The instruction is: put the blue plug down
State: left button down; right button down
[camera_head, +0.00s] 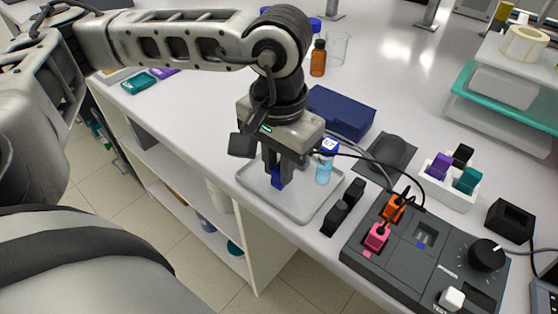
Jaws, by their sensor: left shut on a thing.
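The blue plug (277,180) is between the fingers of my left gripper (279,172), which points down and is shut on it. The plug is over the grey tray (314,204) on the bench; I cannot tell whether it touches the tray floor. My left arm comes in from the upper left and hides part of the bench. My right gripper is not in view.
A dark power box (424,247) with orange (393,208) and pink (376,236) plugs is to the right. A white holder (451,184) has purple, black and teal plugs. A navy case (341,112) lies behind.

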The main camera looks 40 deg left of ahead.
pick_arm(q)
jog(key=shift+f, duration=0.3)
